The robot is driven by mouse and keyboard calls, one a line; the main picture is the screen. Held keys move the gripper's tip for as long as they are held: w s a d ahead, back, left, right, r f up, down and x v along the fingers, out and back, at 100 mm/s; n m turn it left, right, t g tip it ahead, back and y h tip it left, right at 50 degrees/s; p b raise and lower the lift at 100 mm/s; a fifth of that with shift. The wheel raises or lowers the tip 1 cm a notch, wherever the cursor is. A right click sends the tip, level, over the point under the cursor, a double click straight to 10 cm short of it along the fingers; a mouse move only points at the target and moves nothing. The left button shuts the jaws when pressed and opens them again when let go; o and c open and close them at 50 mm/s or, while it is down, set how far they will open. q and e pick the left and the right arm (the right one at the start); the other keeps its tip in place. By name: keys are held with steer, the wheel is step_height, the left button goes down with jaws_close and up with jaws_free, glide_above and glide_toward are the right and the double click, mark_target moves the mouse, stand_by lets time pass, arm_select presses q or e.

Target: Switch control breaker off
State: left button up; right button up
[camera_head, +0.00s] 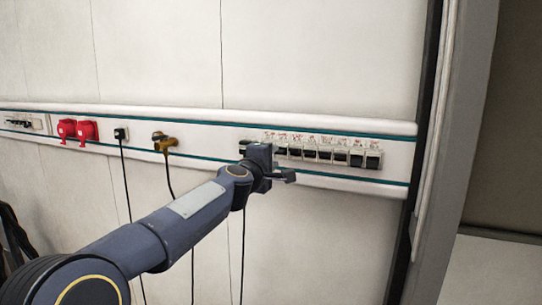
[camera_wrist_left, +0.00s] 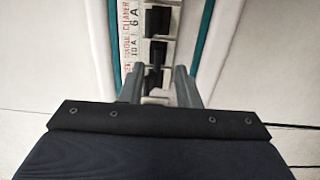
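A row of breakers (camera_head: 325,154) with black switches sits on the white wall rail, with printed labels above them. My left gripper (camera_head: 283,175) is at the left end of this row, in front of the rail, and its arm hides part of it. In the left wrist view, the two fingers of my left gripper (camera_wrist_left: 159,80) are apart, with a black breaker switch (camera_wrist_left: 154,78) showing in the gap between them. I cannot tell whether a finger touches it. The label strip (camera_wrist_left: 131,45) beside the switches reads partly "control", "10 A", "cleaner" and "6A". My right gripper is not in view.
The white rail (camera_head: 210,146) with teal stripes runs along the wall. Red sockets (camera_head: 77,130), a black plug (camera_head: 121,133) and a yellow plug (camera_head: 163,142) with hanging cables are to the left. A dark frame edge (camera_head: 428,150) stands at the right.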

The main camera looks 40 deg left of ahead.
arm_select(q)
steer(key=shift+x, duration=1.1)
steer(key=shift+s, duration=0.1)
jaws_close()
steer(key=t+b, duration=0.1)
steer(key=b, duration=0.6)
steer(key=f+t+y+b, duration=0.1)
steer(key=t+b, duration=0.1)
steer(key=b, duration=0.6)
steer(key=t+b, duration=0.1)
steer(key=b, duration=0.7)
steer(key=shift+w+f+t+y, duration=0.3)
steer(key=shift+f, duration=0.1)
jaws_free()
